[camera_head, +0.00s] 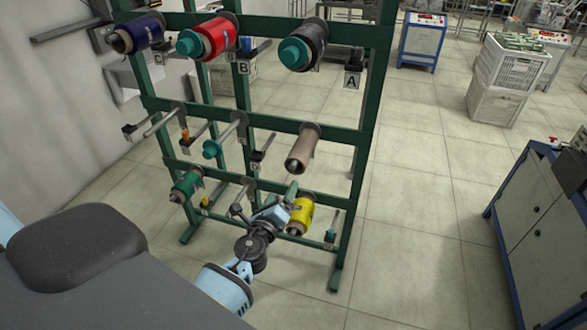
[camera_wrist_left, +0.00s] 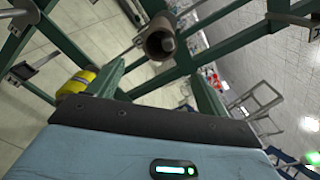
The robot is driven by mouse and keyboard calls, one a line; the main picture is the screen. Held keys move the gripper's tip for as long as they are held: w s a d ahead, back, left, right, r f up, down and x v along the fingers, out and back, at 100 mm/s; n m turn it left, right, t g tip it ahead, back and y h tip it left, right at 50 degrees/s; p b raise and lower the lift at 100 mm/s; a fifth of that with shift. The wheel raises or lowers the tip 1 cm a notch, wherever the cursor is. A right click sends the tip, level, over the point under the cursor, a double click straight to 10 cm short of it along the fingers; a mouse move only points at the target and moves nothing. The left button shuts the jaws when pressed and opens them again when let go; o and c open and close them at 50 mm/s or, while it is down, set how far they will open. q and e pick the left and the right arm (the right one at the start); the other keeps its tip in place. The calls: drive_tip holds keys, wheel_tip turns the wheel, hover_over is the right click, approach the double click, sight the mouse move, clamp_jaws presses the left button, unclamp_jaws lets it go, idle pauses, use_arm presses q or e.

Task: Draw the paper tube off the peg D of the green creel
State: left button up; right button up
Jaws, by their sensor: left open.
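The brown paper tube (camera_head: 301,150) sits on a middle-row peg of the green creel (camera_head: 358,150). A tag marked D (camera_head: 256,157) is to its left, and I cannot tell for sure which peg it names. My left gripper (camera_head: 288,201) is open and empty, below the tube and apart from it, close to the yellow spool. In the left wrist view the tube (camera_wrist_left: 160,43) shows its open end beyond the gap between my left fingers (camera_wrist_left: 160,88). My right gripper is not in view.
A yellow spool (camera_head: 300,214) is on the lower row beside my left gripper, and a green spool (camera_head: 185,185) is lower left. Blue (camera_head: 137,35), red (camera_head: 212,38) and black (camera_head: 308,45) spools fill the top row. Clear floor lies right of the creel, before a blue cabinet (camera_head: 540,215).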

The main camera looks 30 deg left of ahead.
sight(294, 167)
use_arm(q)
drive_tip(key=shift+b+x, duration=1.3)
drive_tip(key=shift+x, duration=4.6)
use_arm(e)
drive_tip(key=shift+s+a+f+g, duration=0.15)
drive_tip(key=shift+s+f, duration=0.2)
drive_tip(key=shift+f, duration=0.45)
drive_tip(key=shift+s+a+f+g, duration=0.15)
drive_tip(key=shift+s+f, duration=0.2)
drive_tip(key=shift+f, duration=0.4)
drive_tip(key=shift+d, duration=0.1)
use_arm(q)
drive_tip(key=c, duration=1)
drive_tip(key=shift+r, duration=0.15)
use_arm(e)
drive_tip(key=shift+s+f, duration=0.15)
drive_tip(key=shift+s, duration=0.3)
use_arm(q)
drive_tip(key=shift+r, duration=0.2)
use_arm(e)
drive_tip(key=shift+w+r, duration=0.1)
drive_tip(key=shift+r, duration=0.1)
